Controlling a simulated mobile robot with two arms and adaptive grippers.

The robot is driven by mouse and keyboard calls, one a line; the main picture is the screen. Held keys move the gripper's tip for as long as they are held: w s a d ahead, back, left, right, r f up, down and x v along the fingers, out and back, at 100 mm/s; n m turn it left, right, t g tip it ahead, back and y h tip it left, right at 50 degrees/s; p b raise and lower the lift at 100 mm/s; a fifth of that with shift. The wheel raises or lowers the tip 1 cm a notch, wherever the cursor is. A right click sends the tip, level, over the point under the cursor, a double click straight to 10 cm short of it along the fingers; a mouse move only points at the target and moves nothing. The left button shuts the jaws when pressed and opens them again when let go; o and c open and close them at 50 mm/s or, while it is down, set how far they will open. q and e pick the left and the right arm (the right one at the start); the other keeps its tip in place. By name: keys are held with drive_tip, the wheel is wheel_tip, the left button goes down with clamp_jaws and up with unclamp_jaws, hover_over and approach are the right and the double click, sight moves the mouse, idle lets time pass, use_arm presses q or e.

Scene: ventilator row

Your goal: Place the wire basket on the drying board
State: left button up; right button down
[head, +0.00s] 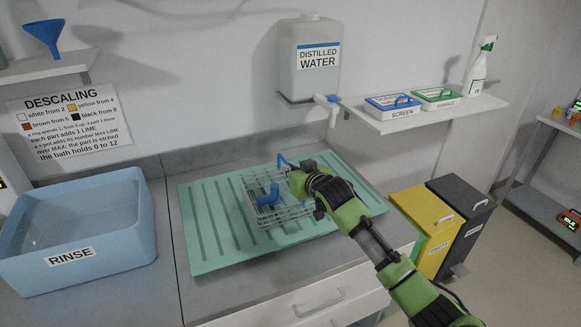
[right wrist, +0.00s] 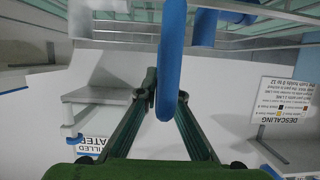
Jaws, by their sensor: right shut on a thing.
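The wire basket (head: 300,211) is a grey wire frame with a blue elbow-shaped piece (head: 268,196) in it. It is over the middle of the green ribbed drying board (head: 210,232); I cannot tell whether its bottom touches the board. My right gripper (head: 289,170) is at the basket's upper right side, shut on its blue handle (head: 281,160). In the right wrist view, the handle (right wrist: 170,60) runs between the two fingers, and some wires show along the top edge. My arm hides part of the basket's right side. My left gripper is not in view.
A blue RINSE tub (head: 112,230) stands left of the board. A distilled water tank (head: 309,70) with a tap (head: 330,105) hangs behind. A shelf (head: 430,117) holds two lidded boxes and a spray bottle (head: 480,68). Yellow (head: 415,205) and dark (head: 465,215) bins stand right.

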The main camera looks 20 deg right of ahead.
drive_tip(key=shift+r, duration=0.1)
drive_tip(key=c, duration=2.2)
unclamp_jaws()
drive_tip(key=shift+f, duration=0.2)
drive_tip(key=shift+r, duration=0.15)
drive_tip(key=b+v, duration=0.1)
drive_tip(key=v, duration=1.1)
